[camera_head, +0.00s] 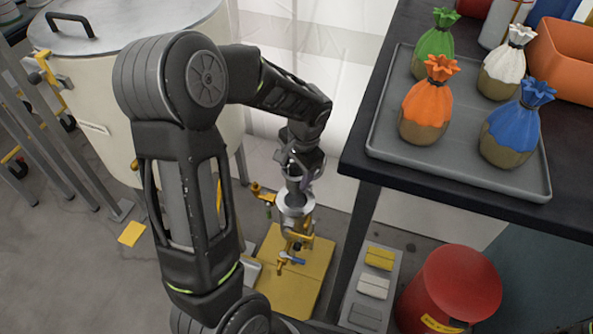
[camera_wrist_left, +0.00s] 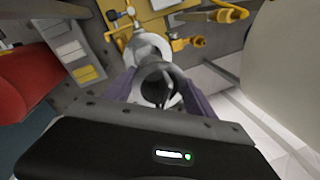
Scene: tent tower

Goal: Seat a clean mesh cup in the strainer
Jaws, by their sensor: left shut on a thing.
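My left gripper (camera_head: 297,178) reaches down past the table's left side and is shut on a grey cup (camera_wrist_left: 155,73). In the left wrist view its two purple-grey fingers (camera_wrist_left: 158,98) grip the cup from both sides, and its round opening faces the camera. The strainer (camera_head: 295,203) is a silver round housing on yellow fittings, directly under the gripper. Its pale rim also shows beyond the cup in the left wrist view (camera_wrist_left: 151,44). The cup overlaps the housing; I cannot tell how deep it sits. The mesh itself is too small to make out. My right gripper is not in view.
A grey tray (camera_head: 456,169) with several tied bags is on the dark table. A red drum (camera_head: 451,284) and a block rack (camera_head: 373,288) stand at right. A big lidded tank (camera_head: 122,60) stands at left.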

